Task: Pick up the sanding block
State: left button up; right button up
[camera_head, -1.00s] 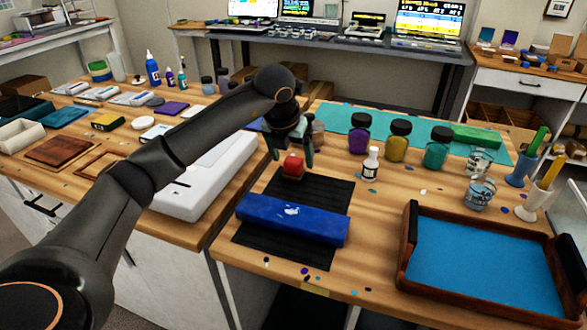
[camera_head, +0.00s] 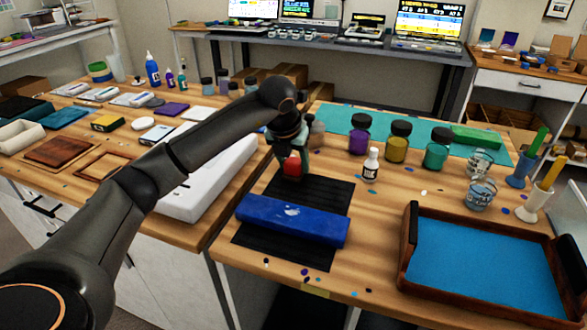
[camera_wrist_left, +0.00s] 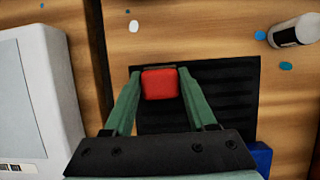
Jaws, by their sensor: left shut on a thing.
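The sanding block (camera_head: 292,165) is a small red block at the far left end of the black ribbed mat. My left gripper (camera_head: 291,170) is lowered over it, with its fingers around the block. In the left wrist view the red block (camera_wrist_left: 160,84) sits between the two green fingertips, which press on its left and right sides. I cannot tell whether the block is clear of the mat. My right gripper is not in view.
A long blue block (camera_head: 292,220) lies across the black mat (camera_head: 325,192) nearer the front. A white bottle (camera_head: 371,165) and lidded jars stand to the right. A wooden tray with a blue inside (camera_head: 405,262) is at front right.

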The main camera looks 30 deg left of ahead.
aim_at(296, 157)
pick_arm(q)
jog(key=c, duration=0.3)
jog(key=shift+r, duration=0.15)
jog(key=shift+r, duration=0.25)
notch_tip(296, 157, up, 2)
jog(key=shift+w+r, duration=0.1)
jog(key=shift+r, duration=0.1)
jog(key=s+d+r, duration=0.3)
jog(key=s+d+r+p, duration=0.1)
jog(key=s+d+r, duration=0.1)
jog(key=d+r, duration=0.1)
jog(key=s+d+r+p, duration=0.1)
jog(key=s+d+r, duration=0.2)
jog(key=d, duration=0.2)
jog(key=shift+s+d+r, duration=0.1)
jog(key=shift+s+r, duration=0.2)
jog(key=shift+r, duration=0.1)
